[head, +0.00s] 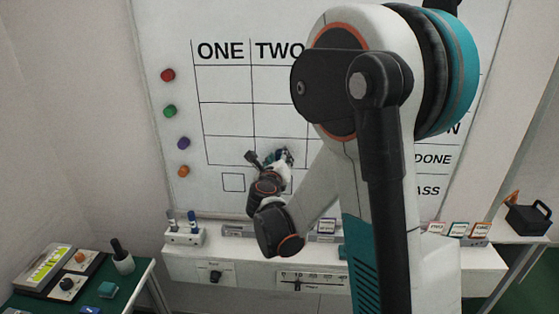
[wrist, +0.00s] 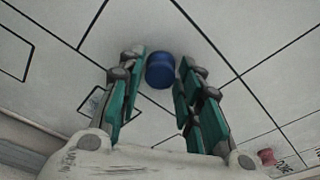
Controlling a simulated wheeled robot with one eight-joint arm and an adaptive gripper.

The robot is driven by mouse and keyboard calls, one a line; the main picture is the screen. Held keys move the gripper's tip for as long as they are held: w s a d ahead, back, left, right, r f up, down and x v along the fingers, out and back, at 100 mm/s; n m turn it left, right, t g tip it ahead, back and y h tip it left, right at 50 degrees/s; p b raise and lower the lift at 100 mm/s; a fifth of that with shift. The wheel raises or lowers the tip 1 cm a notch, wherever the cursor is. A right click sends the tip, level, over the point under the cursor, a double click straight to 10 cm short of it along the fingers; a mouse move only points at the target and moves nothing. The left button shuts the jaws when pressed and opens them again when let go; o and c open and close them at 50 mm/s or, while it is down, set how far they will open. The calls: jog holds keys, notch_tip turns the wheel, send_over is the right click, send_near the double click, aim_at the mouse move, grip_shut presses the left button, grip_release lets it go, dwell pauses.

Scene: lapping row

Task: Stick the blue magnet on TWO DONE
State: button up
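The blue magnet (wrist: 160,70) shows in the wrist view as a short round cylinder against the whiteboard, between my fingertips. My gripper (wrist: 161,77) has a finger on each side of it, with narrow gaps, and looks open. In the head view my gripper (head: 270,160) is at the lower part of the board grid, near the bottom row under the TWO heading (head: 279,51). The DONE label (head: 432,159) is at the right of that row. The magnet is hard to make out in the head view, and much of the grid is behind my arm.
Red (head: 167,75), green (head: 169,111), purple (head: 183,143) and orange (head: 183,171) magnets line the board's left edge. A ledge (head: 190,262) with markers (head: 192,219) runs below. A green table (head: 133,273) stands at lower left.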

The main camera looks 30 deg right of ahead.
jog(key=shift+o, duration=0.7)
jog(key=shift+s, duration=0.1)
